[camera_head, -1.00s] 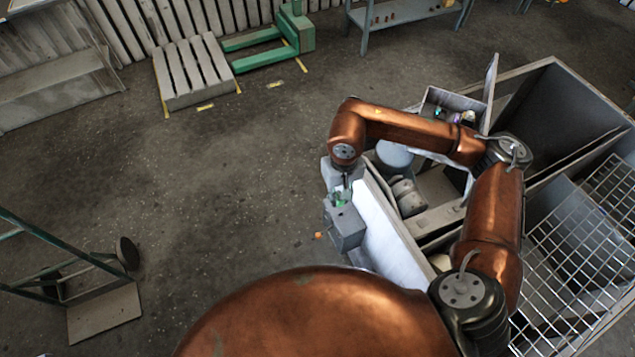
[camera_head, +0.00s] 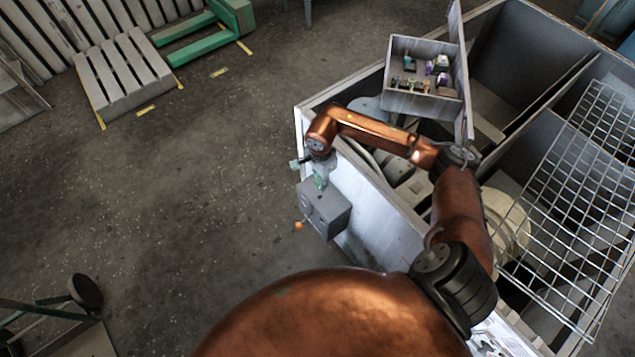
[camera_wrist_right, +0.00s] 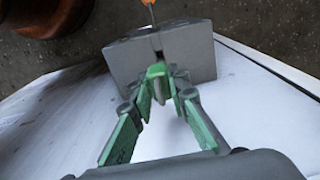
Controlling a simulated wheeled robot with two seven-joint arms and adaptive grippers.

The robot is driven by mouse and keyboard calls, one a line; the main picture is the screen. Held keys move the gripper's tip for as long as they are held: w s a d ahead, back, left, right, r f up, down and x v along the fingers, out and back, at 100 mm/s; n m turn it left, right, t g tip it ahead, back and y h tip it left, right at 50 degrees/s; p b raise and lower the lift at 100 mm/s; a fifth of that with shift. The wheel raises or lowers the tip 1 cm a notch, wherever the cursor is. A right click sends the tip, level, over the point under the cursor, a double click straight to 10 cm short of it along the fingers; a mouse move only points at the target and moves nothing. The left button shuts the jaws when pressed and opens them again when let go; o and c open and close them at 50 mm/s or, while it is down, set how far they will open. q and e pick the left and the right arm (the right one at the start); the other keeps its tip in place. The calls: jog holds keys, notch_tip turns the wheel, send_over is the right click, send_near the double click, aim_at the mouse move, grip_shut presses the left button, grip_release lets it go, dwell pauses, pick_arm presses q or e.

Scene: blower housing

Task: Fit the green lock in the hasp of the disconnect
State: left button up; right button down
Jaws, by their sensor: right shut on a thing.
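The disconnect (camera_head: 325,208) is a grey box on the outer side of the white housing wall, with an orange handle (camera_head: 298,226) at its lower left. It also shows ahead in the right wrist view (camera_wrist_right: 185,50). My right gripper (camera_head: 320,176) is just above the disconnect. In the wrist view its green-padded fingers (camera_wrist_right: 160,92) are shut on the green lock (camera_wrist_right: 156,72), whose far end is at the box's near face, by a dark slot. The hasp is too small and covered to make out, so I cannot tell whether the lock is in it. My left gripper is out of view.
An open box (camera_head: 425,99) with several small coloured locks stands on the housing (camera_head: 380,225). A wire grid (camera_head: 560,210) lies at the right. My right arm reaches across the housing.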

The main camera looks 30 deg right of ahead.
aim_at(320, 194)
jog(key=shift+f+b, duration=0.4)
jog(key=shift+f, duration=0.6)
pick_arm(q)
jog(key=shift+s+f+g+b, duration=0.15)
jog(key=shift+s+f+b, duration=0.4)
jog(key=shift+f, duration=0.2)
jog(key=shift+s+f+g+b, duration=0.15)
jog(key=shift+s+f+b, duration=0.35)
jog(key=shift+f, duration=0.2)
pick_arm(e)
jog(key=shift+f, duration=2)
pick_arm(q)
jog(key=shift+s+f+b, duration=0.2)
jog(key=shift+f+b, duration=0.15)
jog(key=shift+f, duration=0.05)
pick_arm(e)
jog(key=shift+f, duration=0.4)
pick_arm(q)
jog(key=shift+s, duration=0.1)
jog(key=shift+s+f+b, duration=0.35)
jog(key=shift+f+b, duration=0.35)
jog(key=shift+b, duration=0.1)
pick_arm(e)
jog(key=shift+f, duration=1.2)
jog(key=c, duration=1.8)
grip_release()
